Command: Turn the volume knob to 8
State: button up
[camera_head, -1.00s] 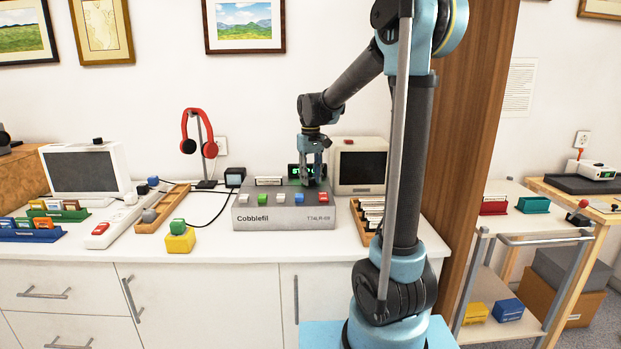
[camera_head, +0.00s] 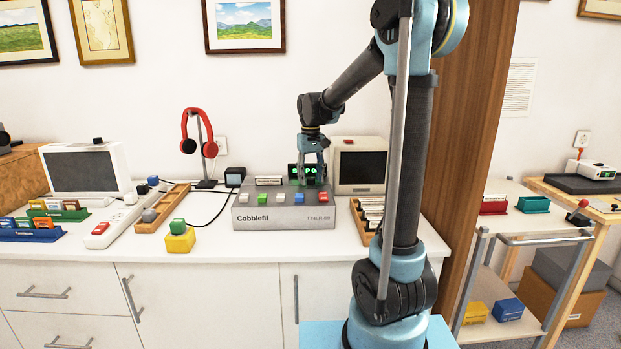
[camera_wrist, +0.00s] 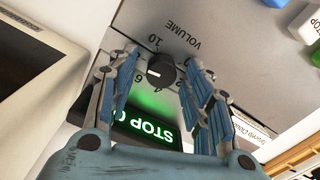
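The dark round volume knob (camera_wrist: 160,69) sits on the grey panel beside the word VOLUME in the wrist view. Its white mark points left. A 10 and a 6 show around the dial; my left finger hides part of the scale between them. My gripper (camera_wrist: 161,61) is open, with a finger on either side of the knob and gaps visible between. In the head view, my gripper (camera_head: 313,178) points down over the back right of the grey Cobblefil box (camera_head: 284,218); the knob is hard to make out there.
A lit green display (camera_wrist: 147,128) reading STOP, partly hidden, stands beside the knob. Coloured buttons (camera_head: 282,198) line the box's front. A small monitor (camera_head: 360,166) and a wooden card tray (camera_head: 364,226) stand close on the right. A red headphone stand (camera_head: 200,145) is at left.

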aim_at(311, 178)
jog(key=shift+r, duration=0.1)
notch_tip(311, 178, up, 12)
dwell(0.7)
jog(key=shift+f, duration=0.2)
